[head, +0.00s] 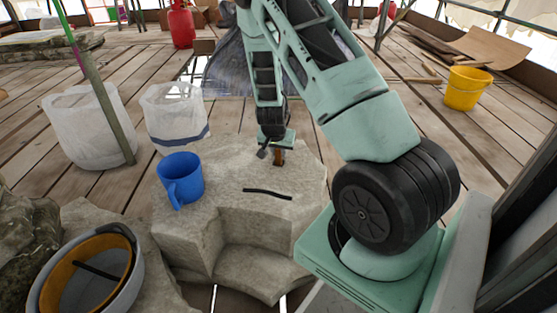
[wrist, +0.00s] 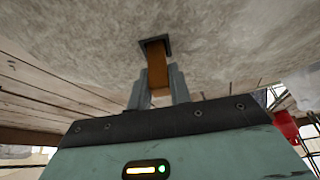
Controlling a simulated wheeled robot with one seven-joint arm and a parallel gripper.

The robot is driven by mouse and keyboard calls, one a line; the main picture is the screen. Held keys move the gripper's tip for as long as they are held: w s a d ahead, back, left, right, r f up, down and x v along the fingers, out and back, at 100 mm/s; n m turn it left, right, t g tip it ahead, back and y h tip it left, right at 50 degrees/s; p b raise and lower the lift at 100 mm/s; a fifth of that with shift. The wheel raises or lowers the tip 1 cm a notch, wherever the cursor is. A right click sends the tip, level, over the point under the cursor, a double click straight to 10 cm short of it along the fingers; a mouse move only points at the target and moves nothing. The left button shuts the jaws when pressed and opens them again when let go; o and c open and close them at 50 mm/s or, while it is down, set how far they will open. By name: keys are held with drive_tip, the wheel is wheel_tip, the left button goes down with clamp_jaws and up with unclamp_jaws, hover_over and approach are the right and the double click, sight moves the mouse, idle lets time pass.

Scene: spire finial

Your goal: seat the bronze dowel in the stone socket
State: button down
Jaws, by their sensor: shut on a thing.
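The bronze dowel (head: 279,158) is upright at the far part of the pale stone block (head: 225,205), under my gripper (head: 273,147). In the wrist view my gripper (wrist: 159,88) is shut on the dowel (wrist: 157,66), with one finger on each side. The dowel's far end is at the dark square socket (wrist: 143,43) in the stone face and appears to enter it. How deep it sits cannot be told. In the head view the socket is hidden by the dowel and gripper.
A blue mug (head: 181,178) and a thin dark rod (head: 267,194) lie on the same block, left and in front of the dowel. A hard hat (head: 95,275) is at the lower left. White sacks (head: 88,125) and a green pole (head: 106,105) stand at left.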

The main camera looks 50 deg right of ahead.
drive_tip(key=shift+f, duration=0.95)
drive_tip(key=shift+r, duration=0.1)
drive_tip(key=c, duration=1.7)
unclamp_jaws()
drive_tip(key=shift+f, duration=0.2)
drive_tip(key=o, duration=0.4)
